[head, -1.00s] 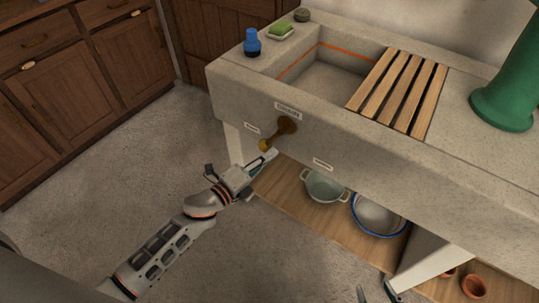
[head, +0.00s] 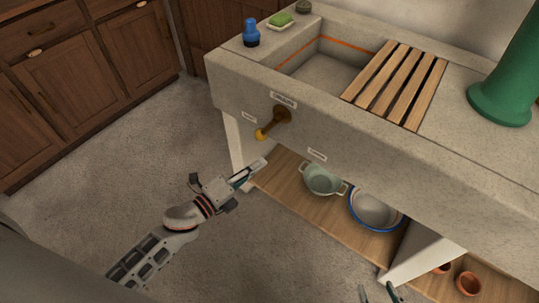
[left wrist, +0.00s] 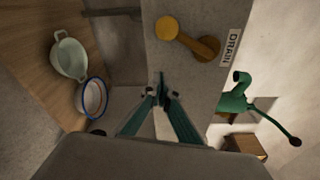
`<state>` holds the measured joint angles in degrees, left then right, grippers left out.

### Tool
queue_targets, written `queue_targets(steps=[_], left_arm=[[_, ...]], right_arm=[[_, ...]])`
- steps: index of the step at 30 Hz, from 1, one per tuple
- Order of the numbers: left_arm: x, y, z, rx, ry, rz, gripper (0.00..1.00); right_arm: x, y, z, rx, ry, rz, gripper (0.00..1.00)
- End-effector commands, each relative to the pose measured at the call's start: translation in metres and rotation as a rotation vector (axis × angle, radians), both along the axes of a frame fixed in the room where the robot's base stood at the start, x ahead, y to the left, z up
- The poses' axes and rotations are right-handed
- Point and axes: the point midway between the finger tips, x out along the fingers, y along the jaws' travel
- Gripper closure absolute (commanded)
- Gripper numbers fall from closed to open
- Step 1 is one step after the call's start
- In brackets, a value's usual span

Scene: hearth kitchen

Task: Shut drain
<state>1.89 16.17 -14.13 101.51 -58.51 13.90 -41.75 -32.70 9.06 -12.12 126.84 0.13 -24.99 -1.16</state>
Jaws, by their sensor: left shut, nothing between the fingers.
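The drain lever (head: 273,122) is brass with a yellow knob, on the front of the stone sink (head: 228,95). It slants down and left from its pivot, between small label plates to the left and lower right. In the left wrist view the lever (left wrist: 188,38) shows beside a plate reading DRAIN (left wrist: 231,47). My left gripper (head: 264,163) is shut and empty, below the knob and apart from it; its tips also show in the left wrist view (left wrist: 160,76). My right gripper (head: 377,292) shows only its spread fingertips at the bottom edge of the head view.
A wooden shelf (head: 290,195) under the sink holds a pale green pot (head: 322,180), a blue-rimmed basin (head: 375,208) and clay pots (head: 468,284). A slatted wooden rack (head: 395,85), blue bottle (head: 251,33) and green pump (head: 508,85) are on top. The floor at left is clear.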

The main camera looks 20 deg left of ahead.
Motion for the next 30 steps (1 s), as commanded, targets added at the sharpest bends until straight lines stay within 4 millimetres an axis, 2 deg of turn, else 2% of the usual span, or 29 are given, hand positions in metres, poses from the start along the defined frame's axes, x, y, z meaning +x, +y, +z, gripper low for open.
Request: queue_targets(steps=[6,24,26,30], left_arm=[[-0.018,0.009,0.0,-0.001,0.0,0.0,1.0],[-0.02,0.01,0.001,-0.002,0.001,0.0,1.0],[-0.021,0.011,0.004,-0.018,0.009,0.008,1.0],[-0.033,0.018,0.023,-0.187,0.097,0.084,1.0]], right_arm=[[-0.003,-0.001,-0.006,-0.004,0.011,0.001,0.6],[0.004,-0.002,0.0,-0.005,-0.005,-0.001,0.6],[0.007,-0.002,0.004,-0.005,-0.014,0.0,0.6],[0.02,-0.002,0.033,-0.001,-0.059,-0.003,0.6]])
